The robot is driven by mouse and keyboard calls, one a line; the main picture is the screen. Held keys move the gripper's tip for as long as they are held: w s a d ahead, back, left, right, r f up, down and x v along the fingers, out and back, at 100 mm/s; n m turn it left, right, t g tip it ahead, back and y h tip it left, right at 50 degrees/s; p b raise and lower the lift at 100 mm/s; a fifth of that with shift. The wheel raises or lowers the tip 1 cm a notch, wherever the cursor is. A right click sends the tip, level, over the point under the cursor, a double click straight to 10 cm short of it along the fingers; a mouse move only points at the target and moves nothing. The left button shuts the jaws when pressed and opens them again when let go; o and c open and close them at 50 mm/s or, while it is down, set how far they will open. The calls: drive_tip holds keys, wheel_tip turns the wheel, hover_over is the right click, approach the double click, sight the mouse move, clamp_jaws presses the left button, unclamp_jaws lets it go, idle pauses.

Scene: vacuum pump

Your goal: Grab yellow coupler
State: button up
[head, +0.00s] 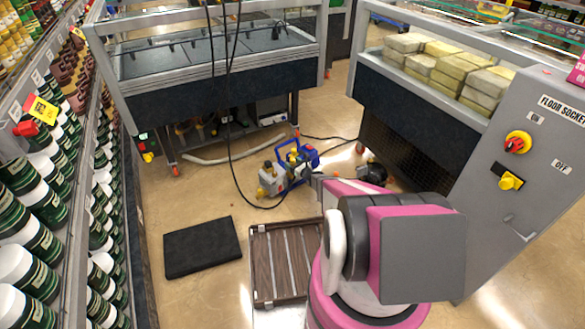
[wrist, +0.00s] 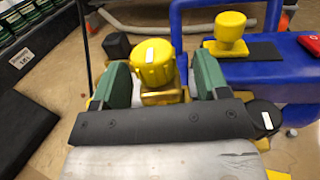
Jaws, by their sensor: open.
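The yellow coupler (wrist: 153,65), a ribbed round cap with a white mark, stands between the two green fingers of my gripper (wrist: 163,80) in the wrist view. The fingers are open, one on each side of it, and a gap shows beside the right finger. Whether the left finger touches it I cannot tell. In the head view the grey and blue vacuum pump (head: 272,180) stands on the floor in front of my arm. The coupler is too small to make out clearly there, and my gripper is mostly hidden behind my arm.
A second yellow knob (wrist: 230,28) stands on the blue pump part (wrist: 240,72), close to the right finger. A wooden slatted pallet (head: 284,260) and a black mat (head: 202,247) lie on the floor.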

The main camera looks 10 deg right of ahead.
drive_tip(key=c, duration=1.1)
drive_tip(key=shift+c, duration=0.2)
drive_tip(key=shift+r, duration=0.15)
